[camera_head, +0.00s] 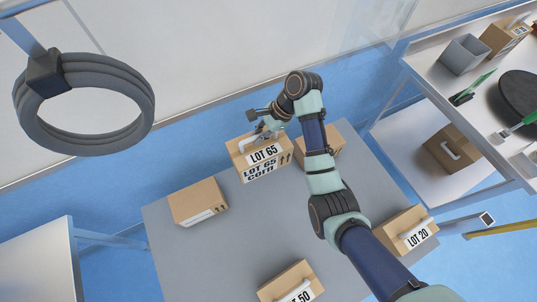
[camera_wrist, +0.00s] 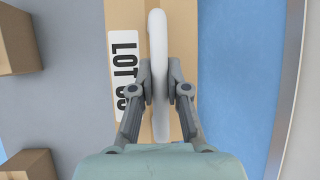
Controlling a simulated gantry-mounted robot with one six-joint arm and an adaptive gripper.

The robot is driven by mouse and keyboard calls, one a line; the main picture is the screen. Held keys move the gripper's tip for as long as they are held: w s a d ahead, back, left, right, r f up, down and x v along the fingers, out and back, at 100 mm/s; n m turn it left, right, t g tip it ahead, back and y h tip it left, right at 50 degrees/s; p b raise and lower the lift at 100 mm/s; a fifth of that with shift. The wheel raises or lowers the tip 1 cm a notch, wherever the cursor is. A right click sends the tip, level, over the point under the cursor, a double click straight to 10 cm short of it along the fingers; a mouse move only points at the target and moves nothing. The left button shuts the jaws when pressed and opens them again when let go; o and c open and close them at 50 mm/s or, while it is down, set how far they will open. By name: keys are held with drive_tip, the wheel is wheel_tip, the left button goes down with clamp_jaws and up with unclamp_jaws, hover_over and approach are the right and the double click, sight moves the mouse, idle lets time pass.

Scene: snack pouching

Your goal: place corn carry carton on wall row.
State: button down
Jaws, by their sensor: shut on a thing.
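The corn carry carton (camera_head: 264,169) is a brown box marked "LOT 65 corn" with a white handle on top. It is at the far edge of the grey table (camera_head: 230,246), nearest the wall. In the wrist view the carton (camera_wrist: 183,40) lies below my gripper, its white handle (camera_wrist: 158,60) between the fingers. My gripper (camera_wrist: 160,85) is shut on that handle, and it also shows in the head view (camera_head: 262,135). I cannot tell whether the carton's underside touches the table.
Cartons marked LOT 20 (camera_head: 405,233) and LOT 50 (camera_head: 292,283) stand nearer. A shelf (camera_head: 455,95) is at right. The table's middle is clear.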

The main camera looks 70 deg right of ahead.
sight(278, 146)
drive_tip(key=shift+d+r, duration=0.1)
drive_tip(key=shift+d, duration=0.05)
wheel_tip(278, 146, down, 20)
drive_tip(key=b, duration=0.7)
drive_tip(key=c, duration=1.2)
unclamp_jaws()
drive_tip(key=shift+s+f, duration=0.1)
drive_tip(key=shift+f, duration=0.1)
drive_tip(key=shift+o, duration=0.2)
drive_tip(key=shift+r, duration=0.1)
drive_tip(key=p+v, duration=0.4)
drive_tip(key=v, duration=0.8)
